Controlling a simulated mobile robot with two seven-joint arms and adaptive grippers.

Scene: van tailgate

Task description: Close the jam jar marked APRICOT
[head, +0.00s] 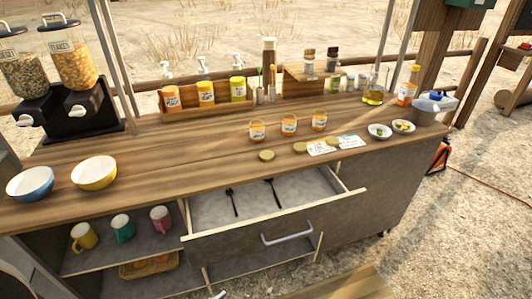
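Three small jars stand in a row on the wooden counter: a left jar (257,132), a middle jar (289,125) and a right jar (319,121). All have orange-toned contents or labels and look lidless. The lettering is too small to read, so I cannot tell which is marked APRICOT. A gold round lid (266,155) lies in front of the left jar. Another gold lid (300,147) lies in front of the middle jar, by the cards. Neither of my grippers shows in the head view.
White cards (322,148) lie before the jars, and two small bowls (380,131) sit to the right. A drawer (262,200) with dark utensils stands open below the counter front. Bottles and tins line the back. Counter left of the jars is clear up to two larger bowls (94,173).

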